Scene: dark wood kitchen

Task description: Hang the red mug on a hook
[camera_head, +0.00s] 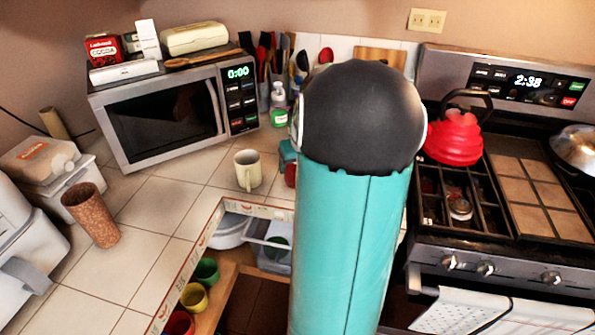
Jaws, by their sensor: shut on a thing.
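My teal arm with its dark round joint fills the middle of the view, and my gripper is hidden behind it or outside the picture. A red cup (180,323) shows at the bottom edge, on the wooden shelf below the counter; I cannot tell if it is the task's mug. A small red thing (290,175) also peeks out at my arm's left side, below a teal thing (287,152). It is mostly covered, so I cannot tell what it is. No hook can be made out.
A cream mug (248,171) stands on the tiled counter (150,245), near the microwave (165,118). A brown cup (92,213) stands at left. Yellow (194,297) and green (207,271) cups sit on the lower shelf. The stove (500,255) with a red kettle (455,137) is at right.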

